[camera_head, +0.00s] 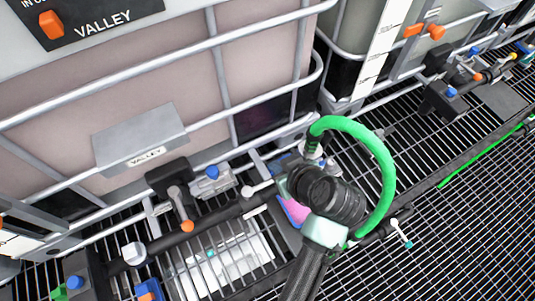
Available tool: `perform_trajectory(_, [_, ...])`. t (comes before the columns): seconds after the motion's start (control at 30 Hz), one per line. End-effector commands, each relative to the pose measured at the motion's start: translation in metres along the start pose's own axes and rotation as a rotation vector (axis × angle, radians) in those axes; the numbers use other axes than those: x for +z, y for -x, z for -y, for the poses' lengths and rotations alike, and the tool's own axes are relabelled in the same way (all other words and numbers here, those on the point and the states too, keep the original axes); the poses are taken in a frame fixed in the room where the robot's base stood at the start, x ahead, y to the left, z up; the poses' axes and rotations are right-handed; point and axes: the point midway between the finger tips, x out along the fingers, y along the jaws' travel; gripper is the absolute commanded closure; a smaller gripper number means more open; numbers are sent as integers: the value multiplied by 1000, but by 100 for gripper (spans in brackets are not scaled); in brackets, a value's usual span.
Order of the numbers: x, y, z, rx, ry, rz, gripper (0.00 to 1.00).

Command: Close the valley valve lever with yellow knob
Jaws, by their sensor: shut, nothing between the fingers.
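A grey tote with a VALLEY label (147,157) stands at the left. Below it a lever with an orange knob (187,226) points toward me from a black valve body (168,176). A blue knob (212,172) and a lever with a white knob (247,191) are to its right. I see no yellow knob close to the VALLEY label. My dark arm comes up from the bottom, and my gripper (300,184) is right of these levers, apart from the orange-knobbed one. It is shut and empty. Its fingers are mostly hidden, and my arm covers part of the manifold.
A black manifold pipe (215,219) runs along the tote fronts over open grating (470,215). A green hose (386,175) arches beside my gripper. Tote cage bars (170,105) rise at the back. Another valve group with blue and orange knobs (451,92) is at upper right.

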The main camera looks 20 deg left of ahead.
Motion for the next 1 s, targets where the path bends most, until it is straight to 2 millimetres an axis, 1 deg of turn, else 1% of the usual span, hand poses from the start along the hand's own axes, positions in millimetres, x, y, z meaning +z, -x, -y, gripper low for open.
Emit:
perform_trajectory(0.17, [-1, -24, 0, -1, 1, 1, 100])
perform_trajectory(0.4, [-2, -65, 0, 1, 2, 1, 100])
perform_trajectory(0.6, [-2, -94, -1, 3, 2, -1, 100])
perform_trajectory(0.63, [0, -93, -1, 4, -1, 1, 100])
perform_trajectory(0.7, [11, -83, -1, 5, -4, 1, 100])
perform_trajectory(0.8, [22, -77, -1, 5, -3, 0, 100])
perform_trajectory(1.0, [32, -73, -2, 6, 0, -1, 100])
